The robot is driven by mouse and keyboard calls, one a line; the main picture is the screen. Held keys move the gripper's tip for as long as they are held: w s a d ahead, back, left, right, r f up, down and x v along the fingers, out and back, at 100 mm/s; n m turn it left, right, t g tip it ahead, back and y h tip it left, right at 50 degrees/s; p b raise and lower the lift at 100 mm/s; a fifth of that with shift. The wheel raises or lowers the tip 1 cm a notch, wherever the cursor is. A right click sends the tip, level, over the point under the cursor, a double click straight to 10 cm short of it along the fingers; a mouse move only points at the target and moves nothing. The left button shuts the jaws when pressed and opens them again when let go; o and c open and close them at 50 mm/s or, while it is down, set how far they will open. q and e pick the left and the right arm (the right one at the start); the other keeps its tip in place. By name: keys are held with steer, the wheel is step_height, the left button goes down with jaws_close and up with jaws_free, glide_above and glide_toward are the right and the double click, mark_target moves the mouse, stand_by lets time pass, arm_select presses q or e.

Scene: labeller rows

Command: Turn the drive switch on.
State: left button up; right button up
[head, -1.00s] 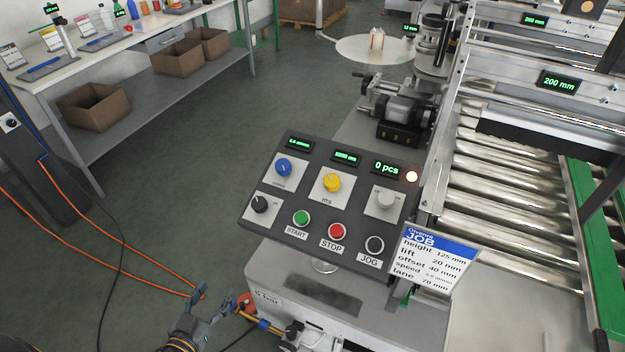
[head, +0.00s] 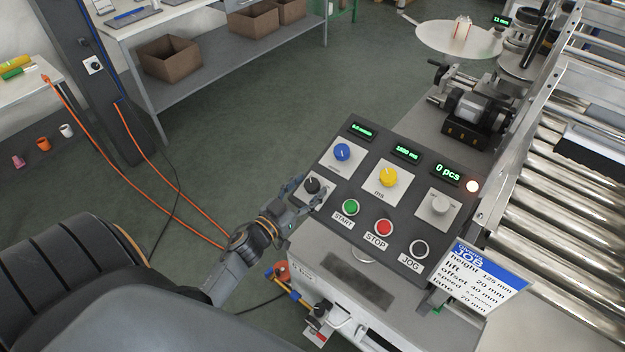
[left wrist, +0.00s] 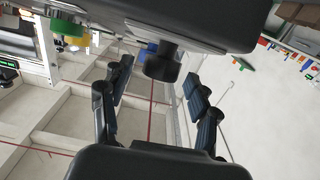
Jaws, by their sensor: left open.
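The tilted dark control panel (head: 346,232) stands in the middle of the head view. At its left corner is a black rotary knob (head: 312,185) on a white plate, the likely drive switch; its label is too small to read. My left gripper (head: 303,195) is open at this knob, its fingers partly covering the plate. In the left wrist view the black knob (left wrist: 161,65) stands between the tips of my open left gripper (left wrist: 158,78), with a gap visible on both sides. My right gripper is not in view.
Near the black knob are a blue knob (head: 342,152) and the green START button (head: 350,207). A yellow knob (head: 388,177), red STOP button (head: 383,228) and JOG button (head: 419,249) lie further right. A job card (head: 487,278) stands at the panel's right edge. Orange cables (head: 170,185) run left.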

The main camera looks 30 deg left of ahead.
arm_select(q)
steer(key=shift+w+d, duration=0.1)
steer(key=shift+w, duration=0.95)
steer(key=c, duration=1.2)
steer(key=shift+s, duration=0.1)
